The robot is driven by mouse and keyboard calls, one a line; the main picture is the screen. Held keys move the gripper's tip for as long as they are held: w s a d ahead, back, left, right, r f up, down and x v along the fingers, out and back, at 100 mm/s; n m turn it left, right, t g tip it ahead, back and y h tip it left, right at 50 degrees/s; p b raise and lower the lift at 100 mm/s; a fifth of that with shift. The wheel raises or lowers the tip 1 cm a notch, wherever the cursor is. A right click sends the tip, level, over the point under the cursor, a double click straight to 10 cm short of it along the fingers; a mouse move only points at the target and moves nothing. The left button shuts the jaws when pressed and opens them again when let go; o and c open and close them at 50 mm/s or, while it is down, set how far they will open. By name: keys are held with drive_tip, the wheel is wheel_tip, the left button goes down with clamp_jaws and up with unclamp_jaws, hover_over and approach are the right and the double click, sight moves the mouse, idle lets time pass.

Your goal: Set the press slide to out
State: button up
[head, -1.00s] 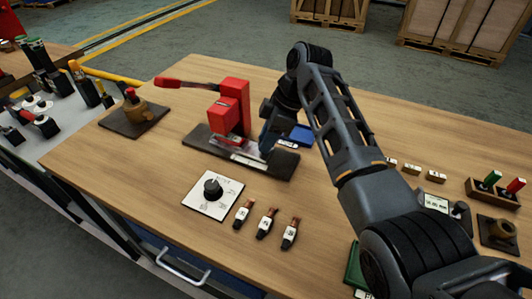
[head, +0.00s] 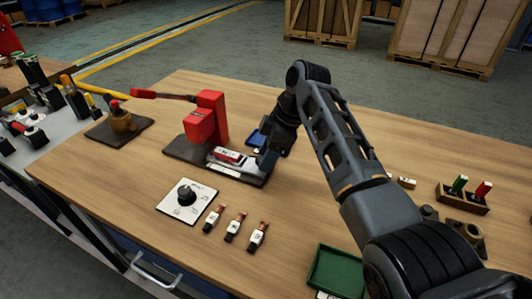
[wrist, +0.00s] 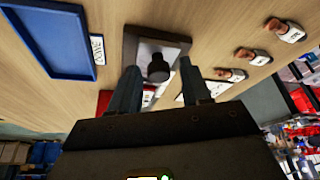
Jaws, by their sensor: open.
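The red press (head: 207,118) stands on a dark base, its long lever pointing left. Its pale slide (head: 235,168), with a red piece (head: 229,156) on it, sticks out to the right, clear of the red ram. My gripper (head: 266,158) is low at the slide's right end, partly hidden by my own arm. In the wrist view my gripper (wrist: 160,84) has its two fingers apart. A black round knob (wrist: 157,69) on the slide's plate shows between the fingertips. I cannot tell whether either finger touches it.
A dial plate (head: 186,201) and several small labelled pieces (head: 232,228) lie in front. A green tray (head: 336,270) is at the front right.

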drive_tip(key=shift+o, duration=0.5)
drive_tip(key=shift+a, duration=0.1)
drive_tip(key=shift+r, duration=0.15)
drive_tip(key=shift+w+r, duration=0.1)
drive_tip(key=shift+r, duration=0.2)
drive_tip(key=v, duration=0.7)
drive_tip(key=shift+b, duration=0.45)
drive_tip(key=shift+f, duration=0.1)
